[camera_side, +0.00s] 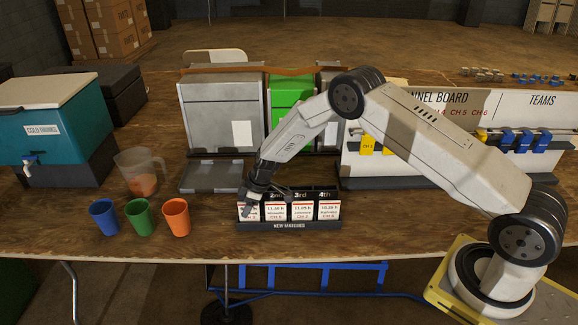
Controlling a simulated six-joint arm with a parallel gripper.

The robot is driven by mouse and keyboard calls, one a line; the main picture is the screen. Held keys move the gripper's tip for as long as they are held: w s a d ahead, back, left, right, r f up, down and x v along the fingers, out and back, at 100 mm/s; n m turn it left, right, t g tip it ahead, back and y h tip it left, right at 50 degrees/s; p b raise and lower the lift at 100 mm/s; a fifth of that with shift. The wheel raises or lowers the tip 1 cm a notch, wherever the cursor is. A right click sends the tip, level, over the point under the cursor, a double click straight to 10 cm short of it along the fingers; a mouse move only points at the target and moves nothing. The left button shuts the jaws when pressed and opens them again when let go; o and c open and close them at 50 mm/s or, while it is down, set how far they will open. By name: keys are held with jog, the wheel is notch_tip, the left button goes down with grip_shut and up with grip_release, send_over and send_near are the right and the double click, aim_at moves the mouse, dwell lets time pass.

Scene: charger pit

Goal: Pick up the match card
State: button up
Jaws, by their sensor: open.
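Several white match cards stand upright side by side in a black rack (289,226) labelled "NEW MATCHES" near the table's front edge. One card (275,211) is under the "2nd" label, another (302,211) under "3rd", and another (328,210) under "4th". The leftmost card (248,213) is partly covered by my gripper (252,206). My gripper points down at this left slot, its fingers at the card's upper part. I cannot tell whether the fingers touch the card. My gripper is open.
A channel board (390,172) with yellow and blue items stands behind on the right. Blue (104,217), green (140,217) and orange (176,217) cups and a jug (140,170) stand left of the rack. A grey tray (211,176) lies behind it.

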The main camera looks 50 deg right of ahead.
jog(key=shift+w+a+f, duration=0.1)
jog(key=shift+f, duration=0.3)
grip_shut()
